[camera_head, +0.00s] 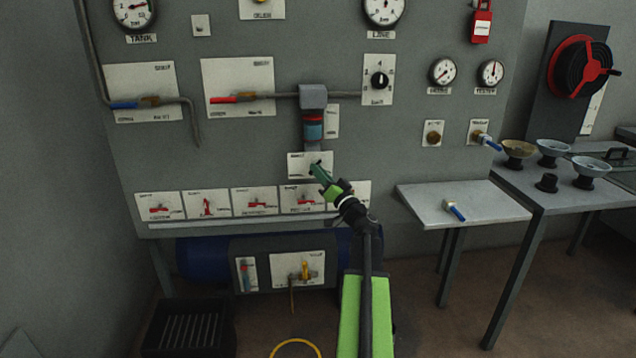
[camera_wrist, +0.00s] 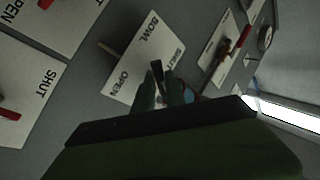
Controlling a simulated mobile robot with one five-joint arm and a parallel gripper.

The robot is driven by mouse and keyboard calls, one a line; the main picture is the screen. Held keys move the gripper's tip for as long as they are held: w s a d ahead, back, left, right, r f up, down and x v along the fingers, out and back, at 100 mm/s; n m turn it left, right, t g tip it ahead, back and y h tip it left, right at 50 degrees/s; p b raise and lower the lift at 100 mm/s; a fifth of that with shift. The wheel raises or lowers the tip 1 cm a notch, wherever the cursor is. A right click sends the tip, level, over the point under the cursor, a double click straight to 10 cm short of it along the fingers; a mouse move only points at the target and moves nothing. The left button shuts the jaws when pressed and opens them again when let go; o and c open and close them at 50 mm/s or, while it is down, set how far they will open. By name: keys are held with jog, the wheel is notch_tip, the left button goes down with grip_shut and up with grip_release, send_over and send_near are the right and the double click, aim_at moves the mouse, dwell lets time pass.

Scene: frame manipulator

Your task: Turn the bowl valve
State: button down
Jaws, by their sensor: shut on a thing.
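The bowl valve's white plate (camera_head: 297,166) is on the grey panel below the vertical glass bowl. In the wrist view the plate (camera_wrist: 138,62) reads BOWL, OPEN and SHUT. A small dark handle (camera_wrist: 157,69) stands out from the plate, and a brownish pipe stub shows at the plate's far edge. My gripper (camera_head: 319,169) reaches up to this plate. In the wrist view my gripper (camera_wrist: 165,88) is shut on the dark handle, which is between its fingertips. The fingers hide the handle's base, so its exact angle is hard to tell.
The vertical bowl (camera_head: 314,127) hangs just above the plate. A row of plates with red handles (camera_head: 254,201) runs along the panel below, above a pale ledge. A grey side shelf (camera_head: 470,203) holds a blue-handled valve (camera_head: 454,210). A dark crate (camera_head: 183,325) is on the floor.

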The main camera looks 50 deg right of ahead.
jog(key=m+h+b, duration=0.1)
jog(key=m+h, duration=0.2)
jog(key=m, duration=0.1)
jog(key=m+h+b, duration=0.2)
jog(key=m+h, duration=0.1)
jog(key=m, duration=0.2)
jog(key=m+g+h+b, duration=0.1)
jog(key=m+h+b, duration=0.1)
jog(key=m+h, duration=0.1)
jog(key=shift+w+a+f+m, duration=0.25)
jog(key=shift+f+m, duration=0.1)
jog(key=shift+m, duration=0.45)
jog(key=shift+m+h, duration=0.3)
jog(key=shift+m, duration=0.2)
jog(key=c, duration=1.4)
grip_release()
